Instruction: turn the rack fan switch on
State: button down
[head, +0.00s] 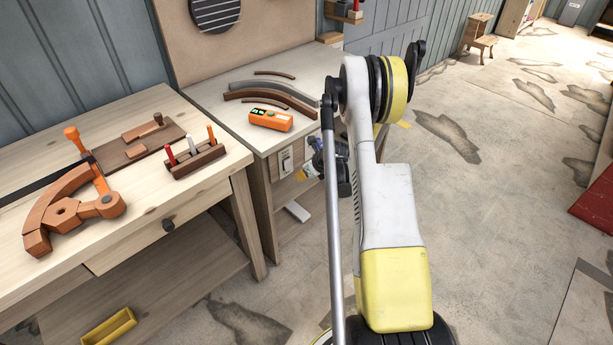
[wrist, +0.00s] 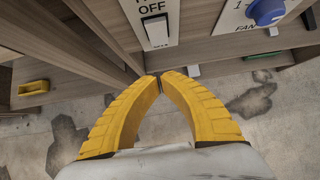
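In the wrist view a white switch plate on the wooden bench side carries a white rocker switch (wrist: 157,32) with "OFF" printed by it; the rest of its label is cut off. To its right, a second plate has a blue knob (wrist: 267,12) with partly visible lettering that looks like "FAN". My gripper (wrist: 159,77) has its yellow fingertips together, with nothing seen between them, just below the rocker plate in the picture and apparently apart from it. In the head view the pale switch plate (head: 286,162) shows under the bench top; my gripper (head: 328,167) is beside it, partly hidden by my arm.
An orange device (head: 270,120) and curved wooden strips lie on the bench top above. A white block (head: 297,212) lies low beneath the plates. The left workbench (head: 215,195) holds a clamp and tools. Stained floor is open to the right.

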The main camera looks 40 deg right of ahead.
aim_at(288, 164)
jog(key=shift+w+a+f+b, duration=0.1)
jog(key=shift+w+f+b, duration=0.25)
jog(key=shift+w, duration=0.55)
jog(key=shift+w+d+f+b, duration=0.1)
jog(key=shift+w+f+b, duration=0.3)
jog(key=shift+w, duration=0.45)
jog(key=shift+w+a+f+b, duration=0.1)
jog(key=shift+w+f+b, duration=0.25)
jog(key=shift+w, duration=0.55)
jog(key=shift+w, duration=0.1)
jog(key=shift+w+f, duration=0.3)
jog(key=shift+w, duration=0.2)
jog(key=shift+r, duration=0.15)
